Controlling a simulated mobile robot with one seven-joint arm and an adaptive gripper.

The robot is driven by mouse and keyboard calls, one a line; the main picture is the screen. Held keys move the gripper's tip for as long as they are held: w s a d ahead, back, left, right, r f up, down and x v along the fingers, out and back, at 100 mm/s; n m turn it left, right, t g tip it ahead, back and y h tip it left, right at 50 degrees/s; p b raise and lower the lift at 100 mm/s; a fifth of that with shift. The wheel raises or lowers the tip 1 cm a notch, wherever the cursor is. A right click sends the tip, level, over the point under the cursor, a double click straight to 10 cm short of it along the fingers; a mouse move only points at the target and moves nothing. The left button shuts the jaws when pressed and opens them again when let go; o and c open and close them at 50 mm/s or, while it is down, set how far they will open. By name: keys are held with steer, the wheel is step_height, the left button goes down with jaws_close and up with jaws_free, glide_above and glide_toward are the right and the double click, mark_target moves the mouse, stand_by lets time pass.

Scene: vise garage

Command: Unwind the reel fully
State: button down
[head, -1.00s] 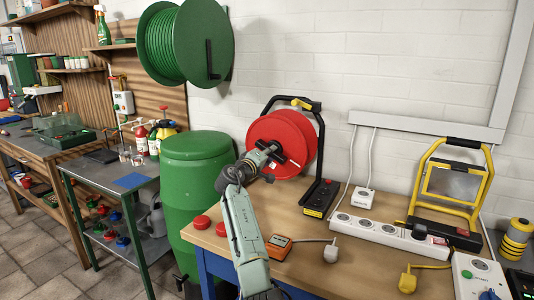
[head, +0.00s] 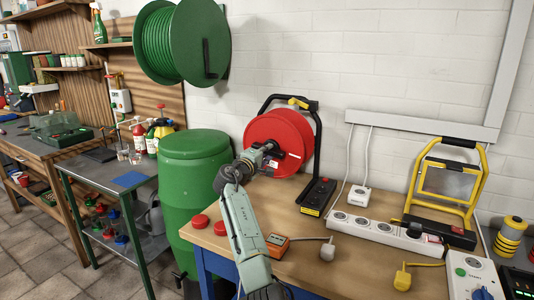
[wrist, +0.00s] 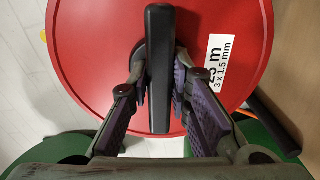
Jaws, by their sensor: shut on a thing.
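A red cable reel (head: 275,127) stands in a black frame (head: 318,150) on the wooden bench, beside the wall. In the wrist view its red face (wrist: 95,60) fills most of the picture, with a white label reading "25 m 3 x 1.5 mm" (wrist: 216,62) at its right. A black bar-shaped handle (wrist: 160,50) stands across the face. My gripper (head: 271,150) reaches the reel's front face. In the wrist view my gripper (wrist: 160,88) has its fingers on both sides of the handle, shut on it. How much cable is wound is hidden.
A green hose reel (head: 180,45) hangs on the wall at upper left. A green barrel (head: 195,185) stands left of the bench. Red caps (head: 200,221), an orange meter (head: 277,242), a power strip (head: 372,232) and a yellow work lamp (head: 445,190) lie around the bench.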

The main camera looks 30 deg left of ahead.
steer(key=c, duration=1.5)
jaws_free()
steer(key=shift+s, duration=0.1)
steer(key=s, duration=1.1)
steer(key=shift+s+a, duration=0.2)
steer(key=shift+s, duration=0.2)
steer(key=shift+a, duration=0.1)
